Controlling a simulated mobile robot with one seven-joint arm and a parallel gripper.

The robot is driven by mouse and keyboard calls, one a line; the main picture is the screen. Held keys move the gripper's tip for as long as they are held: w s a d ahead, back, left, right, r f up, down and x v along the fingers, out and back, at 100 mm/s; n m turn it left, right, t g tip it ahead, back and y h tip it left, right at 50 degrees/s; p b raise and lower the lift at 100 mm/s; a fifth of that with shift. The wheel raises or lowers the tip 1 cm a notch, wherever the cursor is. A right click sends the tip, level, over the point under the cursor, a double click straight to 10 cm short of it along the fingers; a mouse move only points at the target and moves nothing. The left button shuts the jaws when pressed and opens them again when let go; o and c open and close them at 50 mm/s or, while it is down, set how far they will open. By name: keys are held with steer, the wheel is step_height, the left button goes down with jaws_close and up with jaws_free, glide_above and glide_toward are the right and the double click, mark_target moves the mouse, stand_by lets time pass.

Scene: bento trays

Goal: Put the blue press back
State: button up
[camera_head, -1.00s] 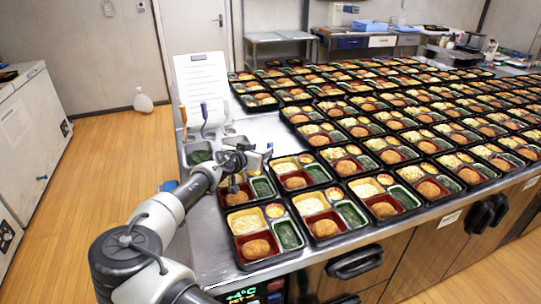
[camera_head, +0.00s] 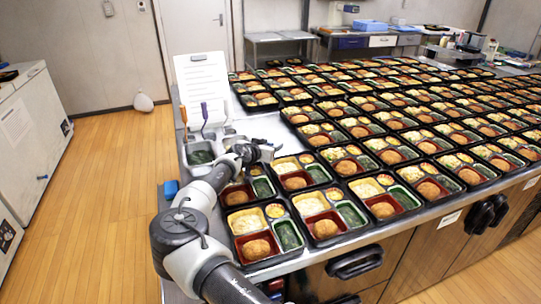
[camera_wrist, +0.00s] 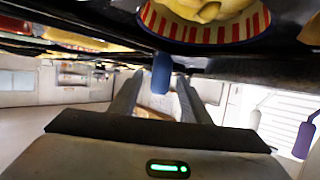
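My gripper (camera_wrist: 158,100) reaches in over the near-left end of the table. Its two fingers show in the wrist view with a gap between them, so it looks open. A blue handle (camera_wrist: 161,72), which looks like the blue press, is in line with that gap. I see clear space on both sides of it and cannot tell whether it lies between the fingertips or beyond them. In the head view my gripper (camera_head: 262,152) is above the front-left bento trays, and the press is not clearly visible there.
Bento trays (camera_head: 261,264) cover most of the table. Purple (camera_head: 204,111) and orange (camera_head: 184,114) handled tools stand by a white sheet (camera_head: 201,82) at the left end, near metal containers (camera_head: 202,158). A small blue item (camera_head: 171,188) is at the left table edge.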

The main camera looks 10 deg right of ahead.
jaws_close()
steer(key=shift+r, duration=0.1)
